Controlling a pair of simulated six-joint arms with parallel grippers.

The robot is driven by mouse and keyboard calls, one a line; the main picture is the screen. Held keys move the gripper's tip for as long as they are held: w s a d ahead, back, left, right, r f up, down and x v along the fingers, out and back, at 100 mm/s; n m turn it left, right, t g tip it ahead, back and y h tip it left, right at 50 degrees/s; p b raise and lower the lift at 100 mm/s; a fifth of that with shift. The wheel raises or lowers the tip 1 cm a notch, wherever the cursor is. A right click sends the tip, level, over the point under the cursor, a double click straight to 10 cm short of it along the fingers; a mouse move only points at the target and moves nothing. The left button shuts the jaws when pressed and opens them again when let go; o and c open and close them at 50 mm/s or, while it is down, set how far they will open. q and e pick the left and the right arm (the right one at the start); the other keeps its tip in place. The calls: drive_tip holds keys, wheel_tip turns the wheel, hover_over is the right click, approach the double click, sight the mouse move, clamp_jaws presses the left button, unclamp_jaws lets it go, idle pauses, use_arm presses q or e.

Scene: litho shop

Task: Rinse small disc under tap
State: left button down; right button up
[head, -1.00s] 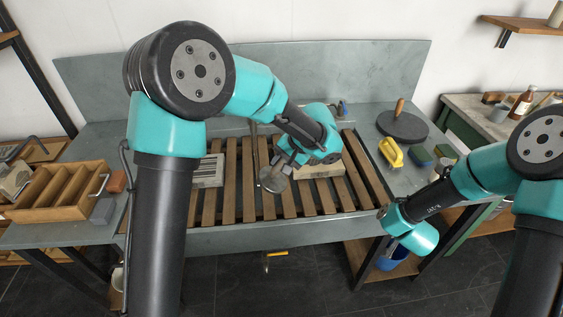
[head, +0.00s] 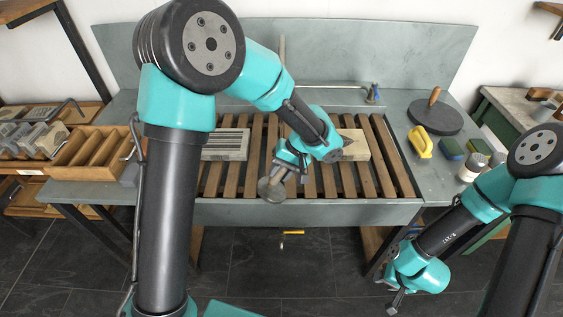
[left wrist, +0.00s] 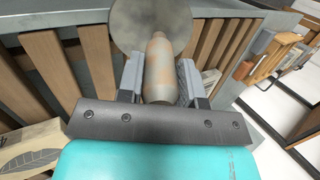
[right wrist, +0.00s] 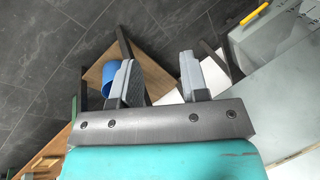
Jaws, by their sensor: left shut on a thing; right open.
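The small disc (head: 271,190) is grey and round, and hangs tilted over the front of the slatted sink. My left gripper (head: 284,174) is shut on its upright handle; in the left wrist view the worn handle (left wrist: 160,68) sits between the fingers, with the disc (left wrist: 150,20) beyond it. A thin horizontal pipe with a blue fitting (head: 373,93), perhaps the tap, runs along the back of the sink, partly hidden by my left arm. No water is visible. My right gripper (right wrist: 160,80) is open and empty, low in front of the bench at the right.
A pale stone (head: 355,145) and a striped block (head: 226,145) lie on the wooden slats (head: 257,155). A wooden rack (head: 92,152) stands left. A yellow-handled valve (head: 291,233) hangs below.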

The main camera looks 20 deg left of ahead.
use_arm(q)
drive_tip(key=shift+s+a+f, duration=0.1)
drive_tip(key=shift+s, duration=0.15)
drive_tip(key=shift+w, duration=0.2)
drive_tip(key=w+a+f, duration=0.1)
drive_tip(key=w+a, duration=0.1)
drive_tip(key=w, duration=0.4)
drive_tip(key=w+a+f, duration=0.1)
drive_tip(key=w+a, duration=0.1)
drive_tip(key=w, duration=0.5)
drive_tip(key=shift+f, duration=0.35)
idle(0.9)
drive_tip(key=shift+w+d, duration=0.2)
drive_tip(key=shift+d, duration=0.25)
idle(0.5)
drive_tip(key=shift+d+f, duration=0.1)
drive_tip(key=shift+d, duration=0.15)
idle(0.4)
drive_tip(key=shift+s+a, duration=0.15)
drive_tip(key=shift+a, duration=0.55)
idle(0.4)
drive_tip(key=shift+s, duration=0.1)
drive_tip(key=s+d, duration=0.2)
drive_tip(key=s, duration=0.5)
drive_tip(key=shift+s+d, duration=0.15)
drive_tip(key=shift+s, duration=0.1)
idle(0.7)
